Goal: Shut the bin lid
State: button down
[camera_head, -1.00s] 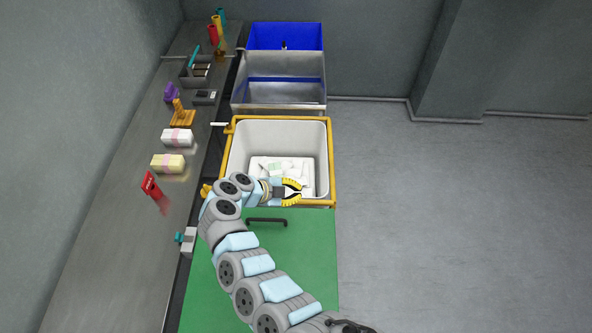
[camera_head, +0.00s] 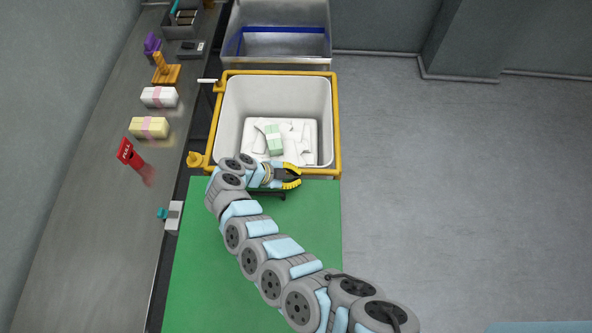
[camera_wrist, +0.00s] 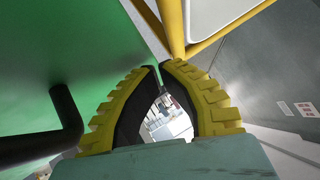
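The bin (camera_head: 334,125) has a yellow frame and a white inner tub with white and pale green packs in it. Its mouth is uncovered. The green lid (camera_head: 210,270) lies folded away from the mouth on the near side. Its black handle (camera_head: 281,197) is partly hidden behind my gripper. My gripper (camera_head: 300,177) is over the bin's near rim, just beyond the handle. In the wrist view, the yellow-and-black fingers (camera_wrist: 160,66) curve together at the tips with nothing held. The handle (camera_wrist: 62,125) is left of them, outside the fingers, beside the green lid (camera_wrist: 60,40).
A steel counter (camera_head: 85,190) runs along the left with a red sign (camera_head: 126,151), a yellow pack (camera_head: 149,128) and a white pack (camera_head: 159,97). A steel container (camera_head: 277,45) stands behind the bin. The floor (camera_head: 450,180) at right is clear.

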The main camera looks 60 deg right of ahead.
jog(key=shift+f+b, duration=0.55)
jog(key=shift+f, duration=0.7)
jog(key=shift+a+f, duration=0.1)
jog(key=shift+f, duration=0.05)
jog(key=shift+w, duration=0.1)
jog(key=shift+r+p, duration=0.55)
jog(key=shift+r, duration=0.15)
jog(key=r+p, duration=0.3)
jog(key=r, duration=0.1)
jog(key=shift+d+r, duration=0.1)
jog(key=shift+d, duration=0.1)
jog(key=w+a+r+b, duration=0.2)
jog(key=w+a+r, duration=0.1)
jog(key=w+r, duration=0.3)
jog(key=shift+r, duration=0.35)
